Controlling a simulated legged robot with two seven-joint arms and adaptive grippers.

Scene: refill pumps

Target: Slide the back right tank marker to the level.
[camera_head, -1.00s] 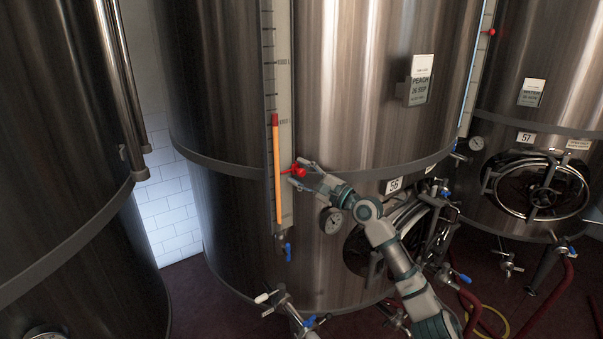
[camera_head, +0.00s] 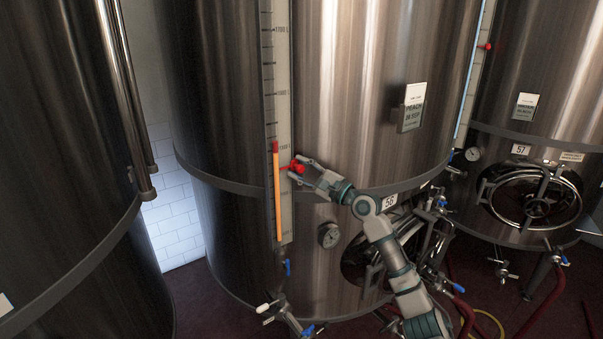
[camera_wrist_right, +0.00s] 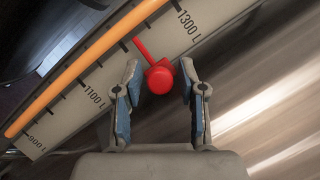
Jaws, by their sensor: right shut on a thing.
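The marker, a red knob with a thin pointer (camera_head: 296,167), sits on the scale strip (camera_head: 285,100) of the tank numbered 56 (camera_head: 350,100). My right gripper (camera_head: 297,166) is shut on the marker. In the right wrist view the red knob (camera_wrist_right: 160,79) sits between the two fingertips (camera_wrist_right: 160,80), and its pointer reaches toward the orange level column (camera_wrist_right: 85,60), between the 1100 L and 1300 L labels. In the head view the orange column (camera_head: 278,195) ends in a dark red top (camera_head: 275,147), a little above the marker. My left gripper is out of view.
Tank 57 (camera_head: 545,70) stands at the right with its own red marker (camera_head: 486,46). A dark tank (camera_head: 60,150) stands close at the left. A gauge (camera_head: 329,235), a round hatch and blue-handled valves (camera_head: 287,267) lie below my right arm.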

